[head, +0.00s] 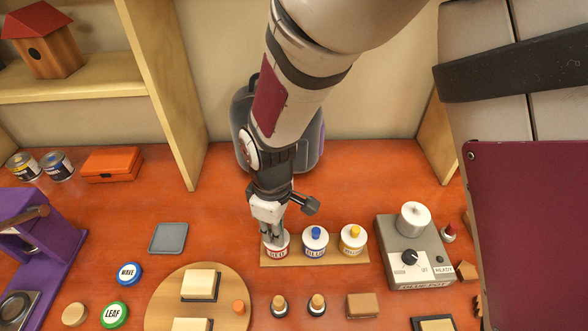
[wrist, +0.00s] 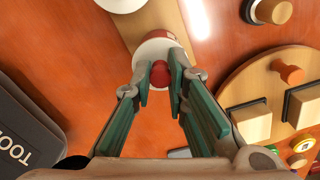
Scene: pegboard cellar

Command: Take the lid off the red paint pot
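The red paint pot (head: 277,249) stands upright at the left end of a row of three, with its white lid on. In the wrist view the white lid (wrist: 150,50) shows with its round red knob (wrist: 160,74). My gripper (head: 274,234) points down over this pot, and its fingers hide the knob in the head view. In the wrist view my gripper (wrist: 160,72) has its green fingers apart, one on each side of the knob, with a narrow gap. The blue pot (head: 315,243) and yellow pot (head: 353,241) stand to the right, lids on.
The pots stand on a wooden strip (head: 330,260). A grey device with a dial (head: 415,250) is to the right. A round wooden board (head: 170,300) and two knobbed stampers (head: 317,304) are in front. A grey square tray (head: 168,238) lies left, with bare orange table around it.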

